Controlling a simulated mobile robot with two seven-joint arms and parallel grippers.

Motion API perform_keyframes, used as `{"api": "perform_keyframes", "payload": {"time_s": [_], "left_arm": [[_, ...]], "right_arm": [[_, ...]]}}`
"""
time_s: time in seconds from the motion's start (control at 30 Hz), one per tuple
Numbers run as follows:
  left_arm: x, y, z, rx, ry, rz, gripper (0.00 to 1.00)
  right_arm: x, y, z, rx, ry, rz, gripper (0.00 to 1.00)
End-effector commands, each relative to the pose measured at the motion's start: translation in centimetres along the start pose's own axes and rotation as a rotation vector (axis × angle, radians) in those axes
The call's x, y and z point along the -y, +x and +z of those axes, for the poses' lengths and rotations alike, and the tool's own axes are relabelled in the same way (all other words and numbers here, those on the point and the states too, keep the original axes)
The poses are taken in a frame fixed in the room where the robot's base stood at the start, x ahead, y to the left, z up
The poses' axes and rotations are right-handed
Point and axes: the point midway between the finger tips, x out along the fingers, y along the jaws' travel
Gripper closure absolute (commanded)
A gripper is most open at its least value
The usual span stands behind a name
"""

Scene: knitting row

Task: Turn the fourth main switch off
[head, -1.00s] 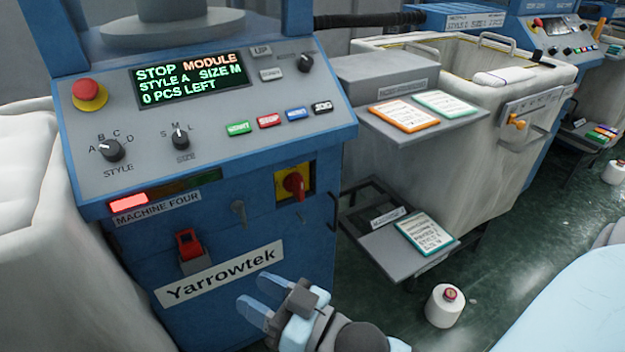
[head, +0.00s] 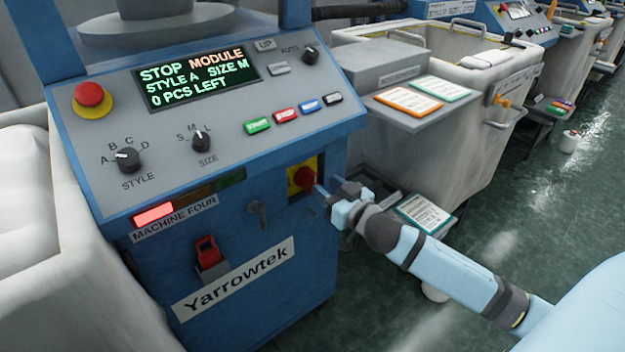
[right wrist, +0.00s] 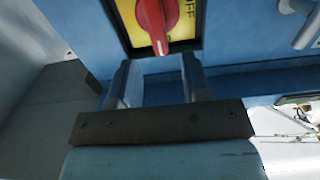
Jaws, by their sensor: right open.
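The main switch is a red rotary knob (head: 303,178) on a yellow plate, on the blue front of the machine labelled MACHINE FOUR (head: 175,219). In the right wrist view the red knob (right wrist: 157,18) carries a white mark, and the word OFF shows on the yellow plate (right wrist: 186,22) beside it. My right gripper (head: 326,190) is open and empty, just right of the switch. In the right wrist view its two fingers (right wrist: 157,82) are apart, with the knob ahead of them and not between them. My left gripper is out of view.
A panel with a red emergency button (head: 89,95), dials and a lit display (head: 197,78) sits above. A red-capped lever (head: 208,252) and a small grey handle (head: 257,214) are left of the switch. A shelf (head: 400,118) with cards stands to the right.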

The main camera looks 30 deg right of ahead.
Motion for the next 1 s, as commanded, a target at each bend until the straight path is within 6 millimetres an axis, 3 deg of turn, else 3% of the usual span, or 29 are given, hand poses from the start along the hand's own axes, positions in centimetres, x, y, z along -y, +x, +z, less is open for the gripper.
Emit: {"api": "perform_keyframes", "payload": {"time_s": [0.1, 0.3, 0.77, 0.8, 1.0], "left_arm": [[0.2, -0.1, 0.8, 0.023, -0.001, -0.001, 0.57], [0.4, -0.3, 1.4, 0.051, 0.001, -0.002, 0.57], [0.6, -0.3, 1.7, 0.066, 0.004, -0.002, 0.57], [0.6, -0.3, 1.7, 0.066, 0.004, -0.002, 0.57], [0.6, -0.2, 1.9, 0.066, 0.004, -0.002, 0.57]], "right_arm": [[0.0, 2.1, 0.1, -0.003, -0.003, 0.0, 0.56], [0.0, 4.6, 0.1, -0.001, -0.002, 0.0, 0.56], [0.0, 5.8, 0.0, 0.001, 0.0, 0.0, 0.56], [0.0, 5.8, 0.0, 0.001, 0.0, 0.0, 0.59], [0.0, 5.8, 0.0, 0.001, 0.0, 0.0, 1.0]]}}
